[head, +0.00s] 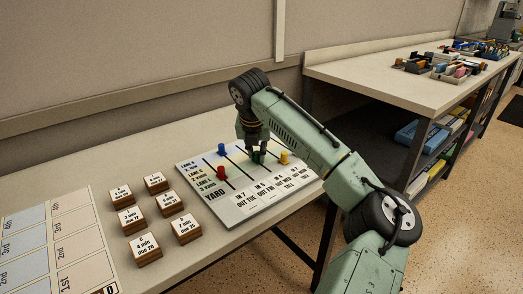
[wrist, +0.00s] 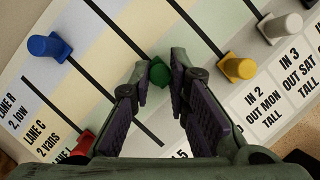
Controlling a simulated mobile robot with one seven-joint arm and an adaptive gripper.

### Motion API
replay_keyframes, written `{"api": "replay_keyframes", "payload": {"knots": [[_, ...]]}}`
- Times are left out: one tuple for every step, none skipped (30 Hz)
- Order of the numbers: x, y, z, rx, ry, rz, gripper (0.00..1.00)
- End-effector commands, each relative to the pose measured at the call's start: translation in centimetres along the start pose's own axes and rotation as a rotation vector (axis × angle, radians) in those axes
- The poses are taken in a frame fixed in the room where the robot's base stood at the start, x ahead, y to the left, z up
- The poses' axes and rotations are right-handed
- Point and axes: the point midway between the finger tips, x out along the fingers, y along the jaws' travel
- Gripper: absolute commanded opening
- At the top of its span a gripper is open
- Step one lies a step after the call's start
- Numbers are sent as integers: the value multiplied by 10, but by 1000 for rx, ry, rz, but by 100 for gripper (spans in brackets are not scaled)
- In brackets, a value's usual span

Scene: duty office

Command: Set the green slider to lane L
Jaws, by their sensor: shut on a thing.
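My gripper (head: 257,150) points down over the board's middle. In the wrist view, its two fingertips (wrist: 160,68) close around the green slider (wrist: 159,75), one on each side. The green slider (head: 258,158) is partly hidden by the fingers in the head view. I cannot tell which lane band it stands in.
A blue slider (wrist: 50,46), red slider (head: 221,172), yellow slider (wrist: 238,68) and grey slider (wrist: 281,27) stand near the green one. Several labelled wooden blocks (head: 156,183) and a printed grid sheet (head: 70,240) lie left of the board. A second bench (head: 400,75) stands behind right.

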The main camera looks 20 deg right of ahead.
Motion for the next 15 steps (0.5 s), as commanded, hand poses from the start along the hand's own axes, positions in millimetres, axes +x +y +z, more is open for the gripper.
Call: {"api": "replay_keyframes", "payload": {"knots": [[0,-1,0,1,-2,0,0],[0,-1,0,1,-2,-1,0],[0,-1,0,1,-2,-1,0],[0,-1,0,1,-2,-1,0],[0,-1,0,1,-2,-1,0],[0,-1,0,1,-2,-1,17],[0,-1,0,1,-2,-1,19],[0,-1,0,1,-2,-1,21],[0,-1,0,1,-2,0,24],[0,-1,0,1,-2,0,26],[0,-1,0,1,-2,0,28],[0,-1,0,1,-2,0,31],[0,-1,0,1,-1,0,33],[0,-1,0,1,-1,0,35],[0,-1,0,1,-1,0,36]]}}
